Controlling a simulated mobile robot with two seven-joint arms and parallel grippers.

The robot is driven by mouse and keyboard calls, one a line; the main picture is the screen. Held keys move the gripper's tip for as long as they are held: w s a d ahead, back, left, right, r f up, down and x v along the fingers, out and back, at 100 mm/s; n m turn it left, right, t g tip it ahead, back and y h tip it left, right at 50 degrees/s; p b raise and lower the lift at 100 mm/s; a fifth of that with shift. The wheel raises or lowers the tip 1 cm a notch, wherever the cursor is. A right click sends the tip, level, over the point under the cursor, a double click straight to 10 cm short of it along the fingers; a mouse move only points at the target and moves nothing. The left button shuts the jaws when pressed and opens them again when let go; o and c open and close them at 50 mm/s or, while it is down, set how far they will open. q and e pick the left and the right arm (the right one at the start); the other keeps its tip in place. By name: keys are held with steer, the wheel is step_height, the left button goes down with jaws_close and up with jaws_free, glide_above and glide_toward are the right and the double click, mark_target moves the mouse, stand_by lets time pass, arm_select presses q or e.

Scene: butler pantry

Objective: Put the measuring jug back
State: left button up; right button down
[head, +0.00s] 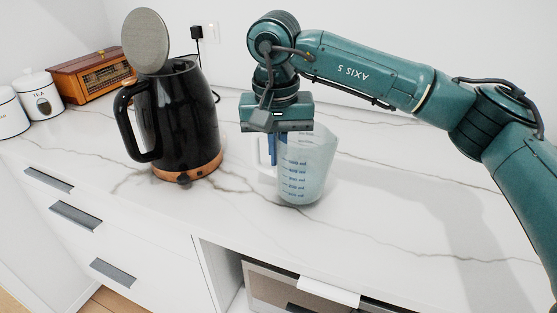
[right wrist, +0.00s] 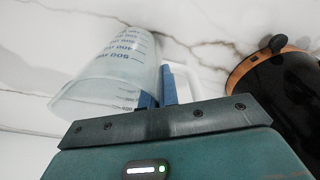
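The measuring jug (head: 308,170) is clear and bluish, with blue volume marks and a pale handle on its left. It is upright at the middle of the counter; I cannot tell whether its base touches the surface. My right gripper (head: 277,148) points down at its handle side. In the right wrist view, the blue fingers (right wrist: 157,95) are close together at the handle (right wrist: 187,78), beside the jug's wall (right wrist: 115,75), and look shut on the handle. The gripper body hides part of the rim and handle. My left gripper is not in view.
A black kettle (head: 185,120) with a copper base and raised round lid (head: 146,40) stands left of the jug. A wooden radio (head: 90,75) and white canisters (head: 40,95) are farther left. The counter (head: 400,215) is clear to the right.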

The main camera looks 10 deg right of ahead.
step_height(320, 180, down, 2)
steer(key=shift+f, duration=0.2)
steer(key=c, duration=1.7)
jaws_free()
steer(key=shift+r, duration=0.1)
